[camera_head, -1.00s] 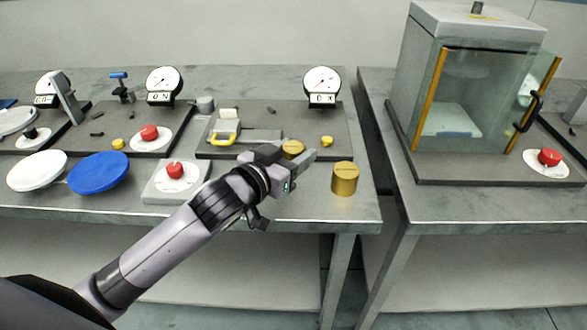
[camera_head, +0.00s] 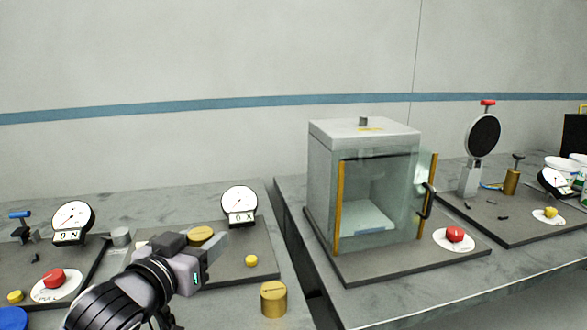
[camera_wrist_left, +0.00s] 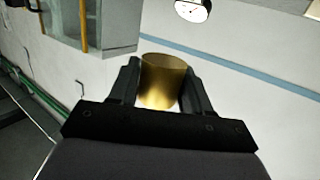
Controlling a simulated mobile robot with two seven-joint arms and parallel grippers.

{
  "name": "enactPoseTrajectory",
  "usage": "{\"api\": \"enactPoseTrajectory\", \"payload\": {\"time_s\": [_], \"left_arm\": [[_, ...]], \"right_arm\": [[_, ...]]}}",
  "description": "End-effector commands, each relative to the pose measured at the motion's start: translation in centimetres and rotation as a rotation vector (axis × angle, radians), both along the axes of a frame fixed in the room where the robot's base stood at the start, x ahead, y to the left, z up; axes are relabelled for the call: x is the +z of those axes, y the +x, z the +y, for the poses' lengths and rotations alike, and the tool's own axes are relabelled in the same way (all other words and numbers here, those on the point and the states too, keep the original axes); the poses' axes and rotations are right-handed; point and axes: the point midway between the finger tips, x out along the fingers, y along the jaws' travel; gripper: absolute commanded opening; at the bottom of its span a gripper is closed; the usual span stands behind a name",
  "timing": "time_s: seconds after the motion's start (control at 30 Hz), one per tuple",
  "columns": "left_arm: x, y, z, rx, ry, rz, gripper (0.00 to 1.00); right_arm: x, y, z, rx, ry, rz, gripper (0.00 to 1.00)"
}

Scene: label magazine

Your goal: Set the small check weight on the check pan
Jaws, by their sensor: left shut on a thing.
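My left gripper (camera_head: 206,248) is shut on a brass weight (camera_head: 201,236), raised above the dark board of the left table. In the left wrist view the brass weight (camera_wrist_left: 162,80) sits between the two fingers. A second brass cylinder (camera_head: 273,299) stands on the table's front right part, apart from the gripper; it looks larger than the held one. A glass-walled cabinet (camera_head: 365,150) on the right table has a pale flat plate (camera_head: 368,217) inside. I cannot tell for sure which surface is the check pan. My right gripper is not in view.
A dial (camera_head: 239,203) stands behind the gripper, with a yellow knob (camera_head: 251,261) on the board. The cabinet has a black handle (camera_head: 427,200) and a red button (camera_head: 454,235) beside it. A gap separates the tables. A round black disc on a stand (camera_head: 483,137) is farther right.

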Motion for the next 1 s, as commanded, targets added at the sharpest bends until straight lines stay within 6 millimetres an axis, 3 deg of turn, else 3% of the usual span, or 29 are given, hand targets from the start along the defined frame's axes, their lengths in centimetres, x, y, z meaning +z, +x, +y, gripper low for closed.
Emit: {"api": "enactPoseTrajectory", "payload": {"time_s": [0.2,0.5,0.73,1.0], "left_arm": [[-4.6,-2.5,1.5,0.089,-0.020,0.004,0.00],[-9.5,-7.0,3.4,0.191,-0.011,0.001,0.00],[-11.5,-9.8,4.3,0.234,0.007,-0.003,0.00],[-12.2,-10.9,4.6,0.249,0.014,-0.007,0.00]], "right_arm": [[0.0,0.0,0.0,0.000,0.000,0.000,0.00],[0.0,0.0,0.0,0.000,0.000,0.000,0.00],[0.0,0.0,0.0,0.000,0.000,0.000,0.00],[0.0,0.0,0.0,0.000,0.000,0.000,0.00]]}}
